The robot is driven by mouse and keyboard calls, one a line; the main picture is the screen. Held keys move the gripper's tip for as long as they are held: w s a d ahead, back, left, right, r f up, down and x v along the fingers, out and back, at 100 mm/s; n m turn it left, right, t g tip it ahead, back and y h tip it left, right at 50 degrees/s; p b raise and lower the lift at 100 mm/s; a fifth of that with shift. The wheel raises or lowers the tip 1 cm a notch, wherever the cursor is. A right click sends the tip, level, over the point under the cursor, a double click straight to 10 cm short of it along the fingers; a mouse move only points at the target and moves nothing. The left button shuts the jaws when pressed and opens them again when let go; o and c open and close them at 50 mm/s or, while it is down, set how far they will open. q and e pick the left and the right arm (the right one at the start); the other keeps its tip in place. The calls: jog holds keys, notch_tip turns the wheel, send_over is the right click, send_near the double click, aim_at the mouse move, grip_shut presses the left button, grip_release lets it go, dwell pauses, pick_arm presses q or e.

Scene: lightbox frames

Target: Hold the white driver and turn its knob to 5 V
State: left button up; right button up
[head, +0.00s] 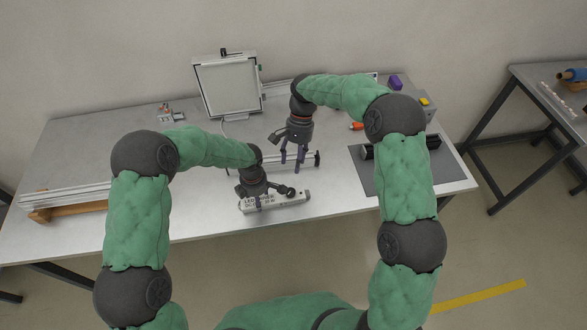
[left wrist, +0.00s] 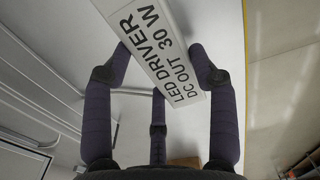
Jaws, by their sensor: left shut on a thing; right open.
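The white driver (head: 292,202) lies near the front edge of the table, long side roughly along that edge. My left gripper (head: 257,203) is shut on it from above. In the left wrist view the driver (left wrist: 168,50) sits between the purple fingers (left wrist: 160,65), with the label "LED DRIVER DC OUT 30 W" showing. A dark rounded part shows by the driver's right half in the head view; I cannot tell whether it is the knob. The knob's setting is unreadable. My right gripper (head: 292,167) is open and empty, fingers pointing down, behind the driver.
A framed white panel (head: 229,86) stands at the back. A small device (head: 170,114) is left of it. Rails (head: 75,195) on a wooden block lie at far left.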

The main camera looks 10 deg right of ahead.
pick_arm(q)
jog(key=shift+s, duration=0.1)
dwell(0.3)
jog(key=o, duration=1.4)
jog(key=shift+o, duration=0.2)
